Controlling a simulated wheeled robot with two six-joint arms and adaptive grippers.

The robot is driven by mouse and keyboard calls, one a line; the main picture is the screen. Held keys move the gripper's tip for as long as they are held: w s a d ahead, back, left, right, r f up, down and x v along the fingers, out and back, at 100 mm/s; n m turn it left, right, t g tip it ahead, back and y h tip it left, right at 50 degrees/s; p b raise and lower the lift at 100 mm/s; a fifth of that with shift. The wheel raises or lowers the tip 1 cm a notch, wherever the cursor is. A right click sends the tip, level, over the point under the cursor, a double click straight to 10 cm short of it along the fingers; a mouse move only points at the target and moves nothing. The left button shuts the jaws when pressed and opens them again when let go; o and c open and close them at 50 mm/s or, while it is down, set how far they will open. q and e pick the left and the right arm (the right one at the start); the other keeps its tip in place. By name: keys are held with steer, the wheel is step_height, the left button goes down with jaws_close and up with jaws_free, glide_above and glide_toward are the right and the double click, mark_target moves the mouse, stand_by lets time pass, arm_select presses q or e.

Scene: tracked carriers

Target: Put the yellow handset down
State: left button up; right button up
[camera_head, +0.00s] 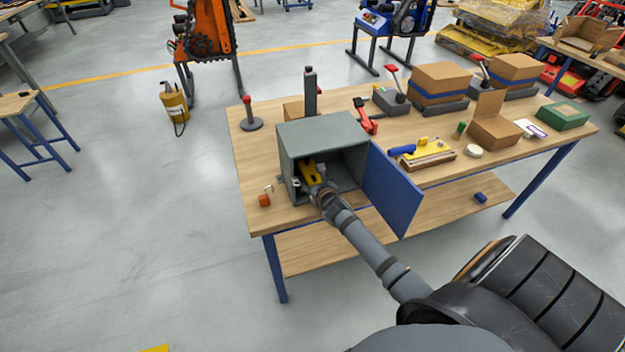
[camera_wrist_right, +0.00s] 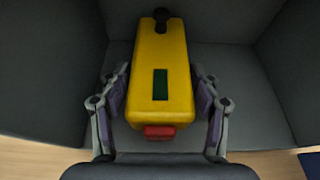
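The yellow handset (camera_wrist_right: 160,75) has a dark antenna at its far end, a dark green window and a red part at its near end. In the head view the handset (camera_head: 309,171) is inside the open grey cabinet (camera_head: 318,128) on the wooden table. My right gripper (camera_head: 316,188) reaches in through the cabinet's front. In the wrist view my right gripper (camera_wrist_right: 160,88) has a finger close against each long side of the handset and looks shut on it. Whether the handset's underside touches the cabinet floor cannot be told. My left gripper is not in view.
The cabinet's blue door (camera_head: 391,190) stands open to the right of my arm. A small orange item (camera_head: 264,200) lies left of the cabinet. Cardboard boxes (camera_head: 440,79), a green box (camera_head: 562,116) and tools crowd the table's right side.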

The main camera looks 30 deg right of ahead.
steer(key=shift+o, duration=0.5)
steer(key=shift+s+r, duration=0.15)
steer(key=shift+r, duration=0.05)
steer(key=v, duration=1.1)
steer(key=shift+s+a+r+p, duration=0.1)
steer(key=shift+s+p, duration=0.2)
steer(key=shift+s, duration=0.05)
